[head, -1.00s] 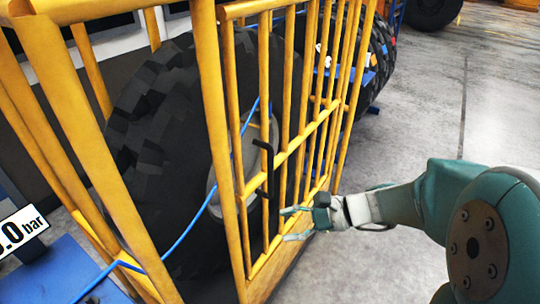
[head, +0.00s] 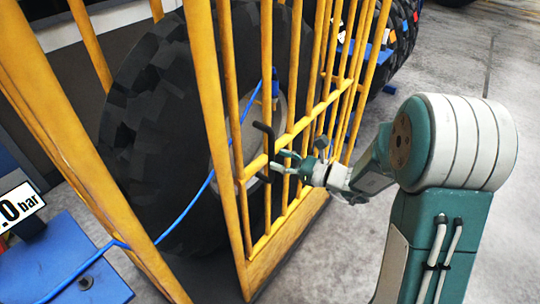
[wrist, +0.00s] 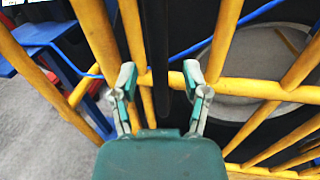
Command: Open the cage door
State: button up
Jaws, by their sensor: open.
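The yellow barred cage door (head: 284,238) stands in front of a big black tyre (head: 150,130) and appears closed. A black bent handle (head: 267,145) is on the door's bars, near its left side. My gripper (head: 280,162) is open at the handle's lower part, coming from the right. In the wrist view my gripper (wrist: 158,77) has its two fingers apart, with the upright black handle bar (wrist: 156,35) between them. I cannot tell whether the fingers touch it. Part of the handle is hidden by the gripper.
More tyres (head: 400,40) stand behind the cage. The grey floor (head: 475,120) to the right is clear.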

aim_at(270, 156)
jog(key=shift+x, duration=1.15)
jog(key=shift+w+a, duration=0.15)
jog(key=shift+a, duration=0.3)
jog(key=c, duration=0.8)
jog(key=shift+d, duration=0.2)
grip_shut()
